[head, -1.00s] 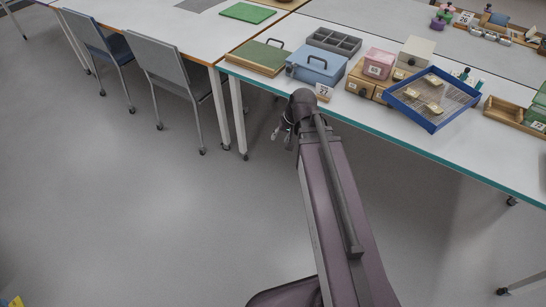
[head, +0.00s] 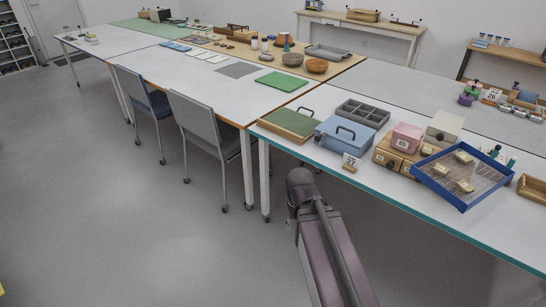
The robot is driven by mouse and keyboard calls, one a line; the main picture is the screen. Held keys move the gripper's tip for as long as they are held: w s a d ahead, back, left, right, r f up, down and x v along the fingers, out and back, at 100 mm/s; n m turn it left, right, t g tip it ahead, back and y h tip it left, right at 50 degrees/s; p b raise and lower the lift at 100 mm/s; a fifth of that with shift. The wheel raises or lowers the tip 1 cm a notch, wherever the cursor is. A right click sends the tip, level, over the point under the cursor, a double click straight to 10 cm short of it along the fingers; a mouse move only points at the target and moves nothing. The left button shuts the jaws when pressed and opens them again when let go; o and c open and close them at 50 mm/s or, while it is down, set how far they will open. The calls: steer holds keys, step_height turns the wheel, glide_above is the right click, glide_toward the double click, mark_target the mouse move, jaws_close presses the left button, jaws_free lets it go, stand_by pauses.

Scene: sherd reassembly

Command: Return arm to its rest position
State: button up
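My arm (head: 326,255) reaches up from the bottom of the head view, in front of the teal-edged table (head: 403,209). Its far end is a dark rounded joint below the table's near edge in the picture. My gripper (head: 291,221) shows only as a small piece at the left of that joint. The rest of it is hidden behind the arm, so its fingers cannot be made out. I see no object held there.
The table's near edge holds a green-topped box (head: 291,123), a blue case (head: 336,146), a number card (head: 350,163) and a blue-rimmed sieve tray (head: 462,206) with sherds. Two chairs (head: 203,130) stand at the left table. The floor (head: 130,235) at left is clear.

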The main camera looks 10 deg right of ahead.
step_height(320, 180, up, 13)
steer(key=p, duration=1.2)
steer(key=shift+f, duration=0.15)
stand_by(0.3)
